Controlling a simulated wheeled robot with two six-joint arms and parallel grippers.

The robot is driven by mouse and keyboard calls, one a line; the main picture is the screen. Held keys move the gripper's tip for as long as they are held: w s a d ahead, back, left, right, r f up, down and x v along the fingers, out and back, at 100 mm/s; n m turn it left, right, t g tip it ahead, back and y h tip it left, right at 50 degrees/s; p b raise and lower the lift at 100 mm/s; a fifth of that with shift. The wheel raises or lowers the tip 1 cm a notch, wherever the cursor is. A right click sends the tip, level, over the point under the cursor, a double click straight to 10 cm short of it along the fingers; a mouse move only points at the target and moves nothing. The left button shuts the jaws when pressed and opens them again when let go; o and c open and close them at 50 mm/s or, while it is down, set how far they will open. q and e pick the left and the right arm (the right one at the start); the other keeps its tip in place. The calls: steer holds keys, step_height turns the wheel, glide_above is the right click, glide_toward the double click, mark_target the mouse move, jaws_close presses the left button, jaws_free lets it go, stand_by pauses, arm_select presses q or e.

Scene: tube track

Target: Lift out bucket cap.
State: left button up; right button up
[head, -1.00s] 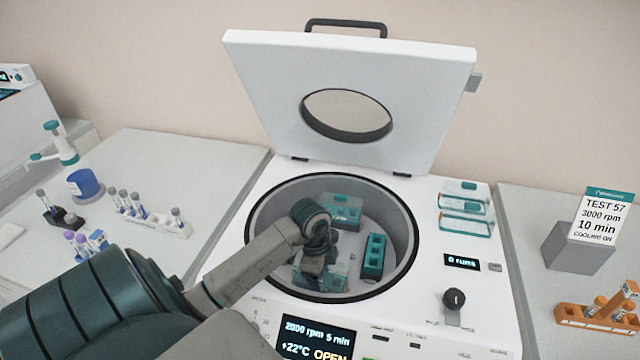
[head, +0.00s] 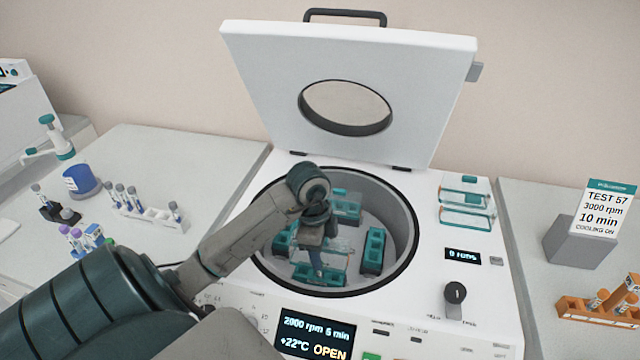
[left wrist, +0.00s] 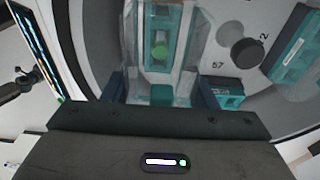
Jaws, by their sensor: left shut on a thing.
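My left gripper (head: 316,268) reaches down into the open centrifuge bowl (head: 405,215). It is shut on the teal handle of a clear bucket cap (left wrist: 160,95), which shows between the fingers in the left wrist view. The cap is above the front teal bucket (head: 318,278); the gripper partly hides it in the head view, so I cannot tell the exact gap. A green-topped item (left wrist: 160,54) shows through the clear cap. Other teal buckets sit at the right (head: 374,250), back (head: 348,206) and left (head: 282,240). My right gripper is not in view.
Two clear caps with teal parts, one (head: 464,186) behind the other (head: 466,213), lie on the deck right of the bowl. The lid (head: 350,70) stands open behind. A knob (head: 455,293) and a display (head: 316,336) are in front. Tube racks (head: 150,215) stand at left.

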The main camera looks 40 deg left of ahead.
arm_select(q)
steer(key=shift+r+p, duration=0.5)
steer(key=shift+r, duration=0.95)
steer(key=shift+r+p, duration=0.4)
steer(key=shift+p, duration=0.15)
step_height(320, 180, up, 4)
steer(key=p, duration=0.3)
steer(key=shift+f+p, duration=0.25)
steer(key=shift+p, duration=0.05)
steer(key=shift+r+p, duration=0.35)
